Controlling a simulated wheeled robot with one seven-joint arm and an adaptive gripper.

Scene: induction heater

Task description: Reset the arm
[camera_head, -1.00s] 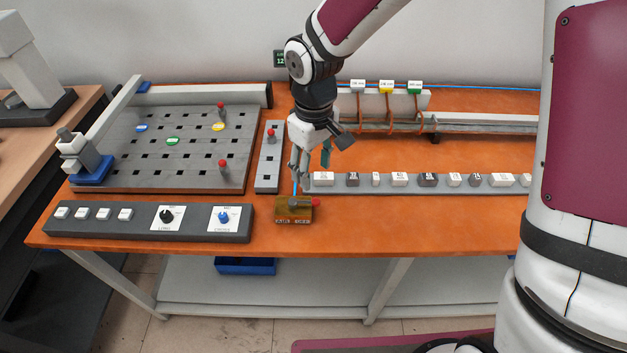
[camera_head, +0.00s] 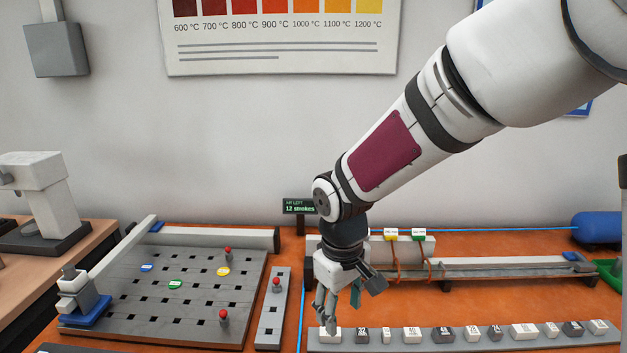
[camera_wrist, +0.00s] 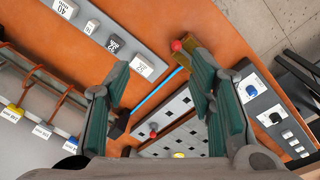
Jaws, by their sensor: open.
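My gripper (camera_head: 340,310) hangs down over the orange table, at the left end of the grey rail of labelled blocks (camera_head: 464,337). In the wrist view its two green-padded fingers (camera_wrist: 160,95) are spread apart with nothing between them. The head view does not show that block now.
A slotted board (camera_head: 172,300) with red-knobbed pegs and coloured discs stands left of my gripper. A narrow strip with a red-knobbed peg (camera_head: 272,310) lies between. Behind are a long rail (camera_head: 500,266) and a small display (camera_head: 299,206). A blue cylinder (camera_head: 598,227) stands far right.

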